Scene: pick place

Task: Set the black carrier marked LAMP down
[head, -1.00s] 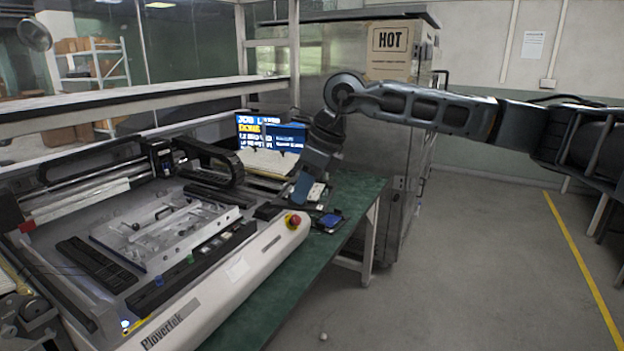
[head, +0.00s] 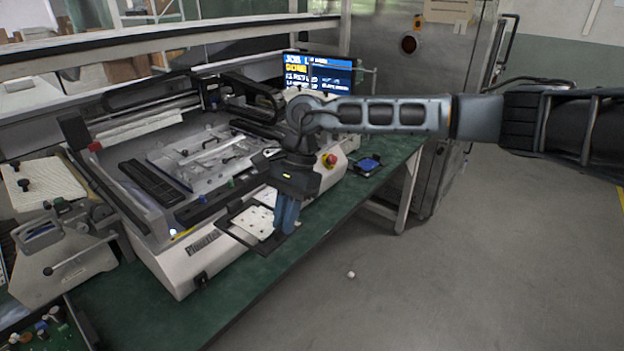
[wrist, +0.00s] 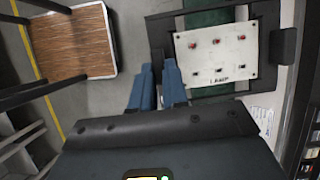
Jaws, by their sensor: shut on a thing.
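The black carrier (wrist: 188,20) fills the upper right of the wrist view. It bears a white plate with red and dark parts, and small lettering that looks like LAMP. My gripper (wrist: 158,68) is shut on the carrier's black edge, and the blue fingers stand on both sides of it. In the head view, my gripper (head: 287,222) points down and holds the carrier (head: 236,226) by its right side. The carrier is roughly level, over the front strip of the green bench (head: 262,272) before the white machine. I cannot tell whether it touches the bench.
The machine (head: 178,262) stands close behind the carrier, with a red stop button (head: 330,160). A black holder with a blue piece (head: 368,165) lies further right on the bench. A brown-topped piece of furniture (wrist: 75,45) shows in the wrist view.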

